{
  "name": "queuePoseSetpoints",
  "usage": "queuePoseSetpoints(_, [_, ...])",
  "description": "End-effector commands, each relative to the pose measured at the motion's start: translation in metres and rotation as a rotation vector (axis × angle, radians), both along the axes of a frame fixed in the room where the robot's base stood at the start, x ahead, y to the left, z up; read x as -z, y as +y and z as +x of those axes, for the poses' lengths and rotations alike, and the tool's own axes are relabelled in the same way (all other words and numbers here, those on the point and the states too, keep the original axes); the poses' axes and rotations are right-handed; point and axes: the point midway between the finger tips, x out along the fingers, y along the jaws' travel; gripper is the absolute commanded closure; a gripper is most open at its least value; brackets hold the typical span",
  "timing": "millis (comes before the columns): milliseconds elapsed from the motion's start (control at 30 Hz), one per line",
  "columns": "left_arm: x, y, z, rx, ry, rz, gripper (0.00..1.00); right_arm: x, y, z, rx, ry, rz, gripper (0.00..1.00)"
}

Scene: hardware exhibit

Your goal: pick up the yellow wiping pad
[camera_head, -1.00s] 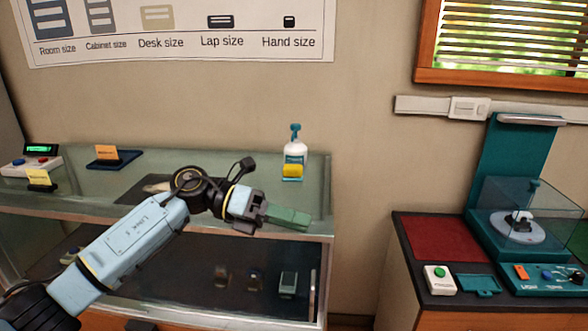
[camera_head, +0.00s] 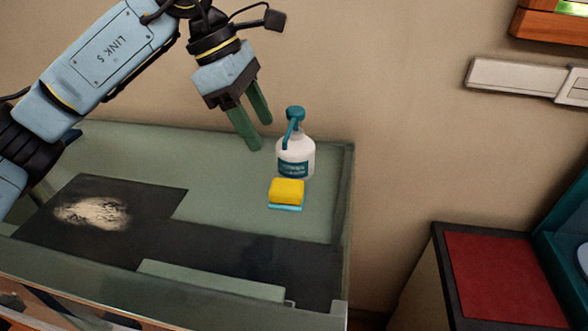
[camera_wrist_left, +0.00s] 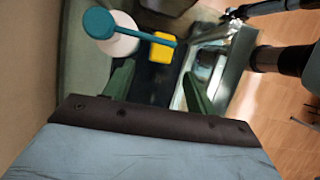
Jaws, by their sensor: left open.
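The yellow wiping pad (camera_head: 287,191) rests on a thin teal base (camera_head: 286,208) on the glass case top, just in front of the spray bottle. It also shows in the left wrist view (camera_wrist_left: 162,46), beyond the fingers and partly crossed by the bottle's teal nozzle. My left gripper (camera_head: 256,136) is open and empty, with green fingers pointing down. It is above and behind the pad, to the left of the bottle. In the wrist view its two fingers (camera_wrist_left: 157,88) stand apart with nothing between them. My right gripper is not in view.
The white spray bottle (camera_head: 295,158) with a teal head (camera_head: 295,114) stands right behind the pad, close to my left fingers. The glass case top (camera_head: 225,195) is mostly clear, with a pale dusty patch (camera_head: 92,212) on its dark area. A red-topped cabinet (camera_head: 500,280) stands right.

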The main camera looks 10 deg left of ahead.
Motion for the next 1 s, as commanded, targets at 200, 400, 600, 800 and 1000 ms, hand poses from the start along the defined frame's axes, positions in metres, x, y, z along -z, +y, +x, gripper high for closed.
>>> queuePoseSetpoints(200, [0.033, -0.012, -0.001, 0.004, 0.002, 0.008, 0.44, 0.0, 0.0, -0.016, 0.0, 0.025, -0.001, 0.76])
queuePoseSetpoints(400, [0.064, -0.025, 0.0, 0.002, 0.0, 0.006, 0.44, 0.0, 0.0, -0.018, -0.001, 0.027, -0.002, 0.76])
queuePoseSetpoints(600, [0.077, -0.031, 0.0, 0.001, -0.001, 0.005, 0.44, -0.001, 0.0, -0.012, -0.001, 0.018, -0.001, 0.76])
queuePoseSetpoints(800, [0.104, -0.039, -0.004, 0.003, 0.003, 0.005, 0.44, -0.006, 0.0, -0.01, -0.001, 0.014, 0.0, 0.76])
queuePoseSetpoints(1000, [0.122, -0.046, -0.002, 0.001, -0.001, 0.004, 0.44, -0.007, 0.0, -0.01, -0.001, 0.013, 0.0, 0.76])
